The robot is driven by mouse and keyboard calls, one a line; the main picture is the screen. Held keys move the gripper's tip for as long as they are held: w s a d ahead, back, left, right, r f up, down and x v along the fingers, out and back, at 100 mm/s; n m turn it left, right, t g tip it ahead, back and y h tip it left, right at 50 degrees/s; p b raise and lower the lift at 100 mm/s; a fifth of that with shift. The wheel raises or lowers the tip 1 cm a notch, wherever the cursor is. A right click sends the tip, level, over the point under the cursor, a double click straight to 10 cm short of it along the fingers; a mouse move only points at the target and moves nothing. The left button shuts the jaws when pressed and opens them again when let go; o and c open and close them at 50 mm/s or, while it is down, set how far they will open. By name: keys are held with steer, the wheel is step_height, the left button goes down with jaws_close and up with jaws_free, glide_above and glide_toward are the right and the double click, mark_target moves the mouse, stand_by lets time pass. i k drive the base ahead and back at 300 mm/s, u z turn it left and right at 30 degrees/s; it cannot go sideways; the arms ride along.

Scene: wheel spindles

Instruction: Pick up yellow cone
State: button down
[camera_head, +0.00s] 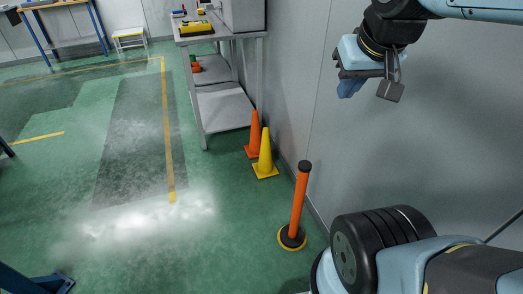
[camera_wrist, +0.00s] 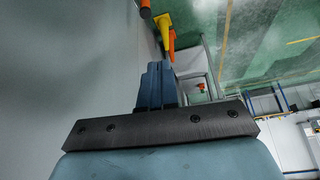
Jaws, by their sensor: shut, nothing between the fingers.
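The yellow cone (camera_head: 265,156) stands upright on the green floor near the wall, in front of an orange cone (camera_head: 253,135). In the wrist view the yellow cone (camera_wrist: 164,30) shows near the top, beyond my fingertips, with the orange cone (camera_wrist: 171,46) beside it. My gripper (camera_head: 350,88) is raised at the upper right of the head view, well above the floor and apart from the cones. In the wrist view its two blue fingers (camera_wrist: 158,68) are together, with nothing seen between them.
An orange post (camera_head: 298,205) with a black base stands between the yellow cone and my body. A grey workbench (camera_head: 222,34) with shelves stands behind the cones, against the grey wall (camera_head: 290,85). The green floor (camera_head: 225,235) to the left is clear.

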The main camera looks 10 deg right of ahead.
mark_target(266, 168)
steer(key=u, duration=1.2)
steer(key=i, duration=3.8)
steer(key=z, duration=1.4)
